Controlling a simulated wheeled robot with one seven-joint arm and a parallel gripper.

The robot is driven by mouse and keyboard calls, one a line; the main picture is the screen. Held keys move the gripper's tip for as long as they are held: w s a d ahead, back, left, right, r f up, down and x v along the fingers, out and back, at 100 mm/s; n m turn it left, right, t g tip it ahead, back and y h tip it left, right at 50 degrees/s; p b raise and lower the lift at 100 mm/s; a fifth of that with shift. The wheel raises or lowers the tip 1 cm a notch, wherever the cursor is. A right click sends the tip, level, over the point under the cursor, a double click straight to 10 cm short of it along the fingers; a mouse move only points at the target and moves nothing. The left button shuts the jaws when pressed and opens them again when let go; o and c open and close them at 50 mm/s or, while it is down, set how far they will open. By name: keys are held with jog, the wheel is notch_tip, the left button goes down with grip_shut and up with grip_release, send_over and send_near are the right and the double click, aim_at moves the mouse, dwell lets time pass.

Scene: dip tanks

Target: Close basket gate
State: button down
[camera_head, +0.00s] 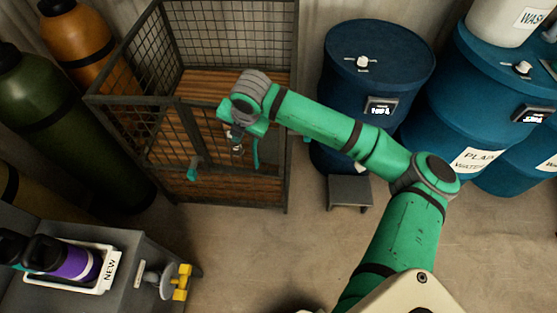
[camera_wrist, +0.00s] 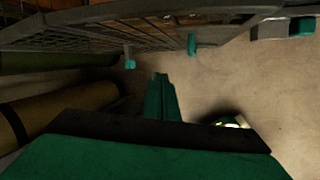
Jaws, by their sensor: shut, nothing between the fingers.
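The basket (camera_head: 288,180) is a dark metal mesh cage with wooden slats, standing left of centre in the head view. Its mesh gate side (camera_head: 150,125) faces the front left, with a teal handle (camera_head: 192,173) low on its frame. I cannot tell how far the gate stands from the frame. My gripper (camera_head: 256,160) is shut and empty in front of the cage's right half, partly hidden by my wrist. In the wrist view the shut teal fingers (camera_wrist: 161,80) point towards the mesh (camera_wrist: 90,42). Two teal pieces, one left (camera_wrist: 130,64) and one right (camera_wrist: 191,44), lie beyond the fingertips, apart from them.
Blue drums (camera_head: 378,65) stand right of the cage, with a small grey step (camera_head: 348,192) in front. Green (camera_head: 50,100) and orange (camera_head: 78,40) cylinders stand left. A grey bench with a white tray (camera_head: 108,270) is at lower left. The floor (camera_head: 240,255) before the cage is clear.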

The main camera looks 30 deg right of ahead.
jog(key=w+a+r+m+t+y, duration=0.3)
jog(key=w+a+r+t+y, duration=0.15)
jog(key=w+a+r, duration=0.4)
jog(key=w+a+r+m+t+y, duration=0.2)
jog(key=w+a+r+t+y, duration=0.3)
jog(key=a, duration=0.7)
jog(key=m+h, duration=2.3)
jog(key=m, duration=0.6)
send_near(280, 158)
jog(key=shift+g, duration=0.35)
jog(key=x, duration=0.6)
jog(key=shift+w+d+r, duration=0.1)
jog(key=shift+w+r, duration=0.05)
jog(key=shift+r, duration=0.15)
